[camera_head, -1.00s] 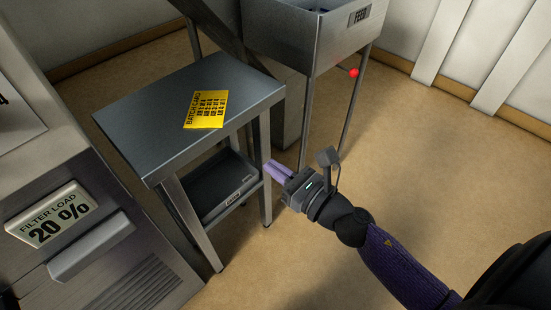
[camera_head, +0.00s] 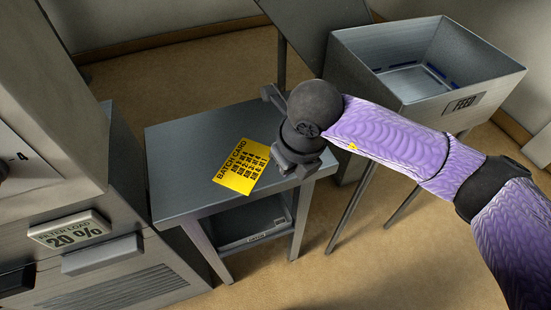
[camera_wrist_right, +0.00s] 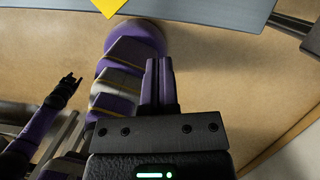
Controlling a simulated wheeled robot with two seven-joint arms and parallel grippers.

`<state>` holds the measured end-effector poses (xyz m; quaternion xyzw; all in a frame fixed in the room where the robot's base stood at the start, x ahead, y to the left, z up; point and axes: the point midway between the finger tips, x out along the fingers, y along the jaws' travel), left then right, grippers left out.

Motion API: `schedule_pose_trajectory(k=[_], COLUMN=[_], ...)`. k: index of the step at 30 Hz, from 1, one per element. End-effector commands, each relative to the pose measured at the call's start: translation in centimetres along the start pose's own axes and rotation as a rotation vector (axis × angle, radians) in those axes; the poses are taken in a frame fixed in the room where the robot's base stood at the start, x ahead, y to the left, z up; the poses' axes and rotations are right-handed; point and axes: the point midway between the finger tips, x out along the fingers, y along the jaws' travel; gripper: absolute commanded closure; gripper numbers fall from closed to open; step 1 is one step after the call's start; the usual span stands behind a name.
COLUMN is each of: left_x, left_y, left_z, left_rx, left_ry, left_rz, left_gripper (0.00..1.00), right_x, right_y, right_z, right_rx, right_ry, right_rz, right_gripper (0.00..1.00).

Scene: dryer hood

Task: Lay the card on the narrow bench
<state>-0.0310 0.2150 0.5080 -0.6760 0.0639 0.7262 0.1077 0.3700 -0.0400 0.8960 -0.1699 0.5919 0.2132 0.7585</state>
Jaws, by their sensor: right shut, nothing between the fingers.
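The yellow batch card (camera_head: 241,166) lies flat on the top of the narrow grey bench (camera_head: 190,195), printed side up. A corner of the card (camera_wrist_right: 108,8) shows at the top of the right wrist view, with the bench edge (camera_wrist_right: 215,10). My right gripper (camera_wrist_right: 160,80) is shut and empty. In the head view its dark body (camera_head: 300,160) is over the bench's right end, right of the card and apart from it; its fingers are hidden there. My left gripper (camera_wrist_right: 72,82) shows small at the left of the right wrist view; its opening is unclear.
A metal feed bin (camera_head: 430,70) on legs stands behind and right of the bench. A cabinet with a filter load sign (camera_head: 70,230) and a handle stands at the left. A dark tray (camera_head: 250,225) sits on the bench's lower shelf. Floor is open at the right.

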Motion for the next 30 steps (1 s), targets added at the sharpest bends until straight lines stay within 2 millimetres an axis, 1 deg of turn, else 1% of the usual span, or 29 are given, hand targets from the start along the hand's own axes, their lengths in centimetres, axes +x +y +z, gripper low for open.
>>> schedule_pose_trajectory(k=[1, 9, 12, 15, 18, 25, 30], left_x=[0.9, 3.2, 3.8, 4.2, 4.4, 4.4, 4.3], left_y=[-0.1, -0.2, -0.1, 0.1, 0.4, 0.5, 0.5], left_z=[0.2, 0.4, 0.3, 0.1, -0.2, -0.2, 0.1], left_rx=[-0.001, -0.007, -0.009, -0.011, -0.013, -0.014, -0.013], left_ry=[-0.008, -0.035, -0.04, -0.04, -0.037, -0.037, -0.043], left_rz=[-0.002, -0.005, -0.004, 0.0, 0.003, 0.005, 0.005], left_gripper=[0.49, 0.49, 0.49, 0.49, 0.49, 0.49, 0.49], right_x=[1.7, 7.6, 7.8, 8.0, 8.0, 7.8, 7.8], right_y=[0.0, 0.1, 0.1, 0.1, 0.1, 0.1, 0.1], right_z=[-0.1, -0.1, 1.8, 3.0, 3.6, 3.9, 3.9], right_rx=[0.001, -0.001, -0.002, -0.002, -0.001, -0.002, -0.002], right_ry=[0.004, 0.004, -0.002, -0.001, 0.0, -0.001, -0.001], right_rz=[0.002, 0.005, 0.004, 0.004, 0.005, 0.005, 0.005], right_gripper=[1.0, 1.0, 1.0, 1.0, 1.0, 1.0, 1.0])
